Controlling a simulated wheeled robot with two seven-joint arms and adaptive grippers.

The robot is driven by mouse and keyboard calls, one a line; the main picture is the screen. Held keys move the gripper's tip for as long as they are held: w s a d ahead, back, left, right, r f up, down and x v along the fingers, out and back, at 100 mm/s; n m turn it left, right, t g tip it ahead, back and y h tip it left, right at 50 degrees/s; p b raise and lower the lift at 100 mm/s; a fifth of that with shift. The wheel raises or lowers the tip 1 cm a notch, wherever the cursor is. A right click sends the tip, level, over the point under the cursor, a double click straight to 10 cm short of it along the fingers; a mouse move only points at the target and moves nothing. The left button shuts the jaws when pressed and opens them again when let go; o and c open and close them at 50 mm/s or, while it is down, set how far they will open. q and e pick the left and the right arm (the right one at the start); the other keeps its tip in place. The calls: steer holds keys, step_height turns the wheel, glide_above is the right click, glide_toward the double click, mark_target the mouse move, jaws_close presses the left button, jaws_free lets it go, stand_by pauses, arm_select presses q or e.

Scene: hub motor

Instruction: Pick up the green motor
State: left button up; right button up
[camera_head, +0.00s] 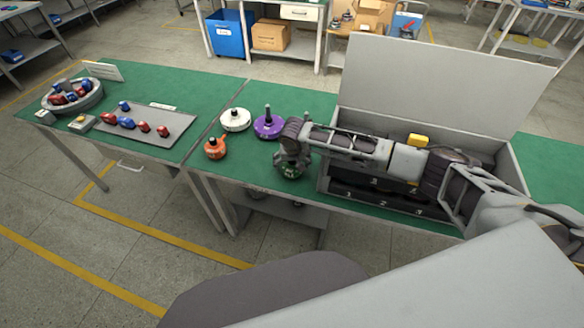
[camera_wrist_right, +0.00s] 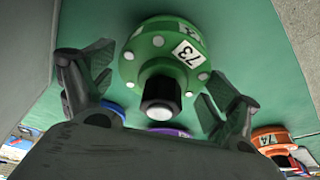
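The green motor (camera_head: 291,173) stands on the green table just left of the grey box, partly hidden under my right gripper (camera_head: 291,160). In the right wrist view the green motor (camera_wrist_right: 150,68) shows a white label reading 73, pale dots and a dark shaft with a light tip pointing toward the camera. My right gripper (camera_wrist_right: 160,80) is open there, one finger on each side of the shaft, with visible gaps between fingers and motor. Nothing is held. My left gripper is not in view.
A purple motor (camera_head: 268,128), a white motor (camera_head: 235,120) and an orange motor (camera_head: 215,151) stand left of the green one. A grey box with a raised lid (camera_head: 440,85) and numbered compartments stands right, under my right arm. A tray (camera_head: 170,126) with red and blue parts lies left.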

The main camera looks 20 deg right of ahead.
steer(key=shift+w+r, duration=0.1)
steer(key=c, duration=1.2)
steer(key=shift+r+b, duration=0.3)
steer(key=shift+r, duration=4.7)
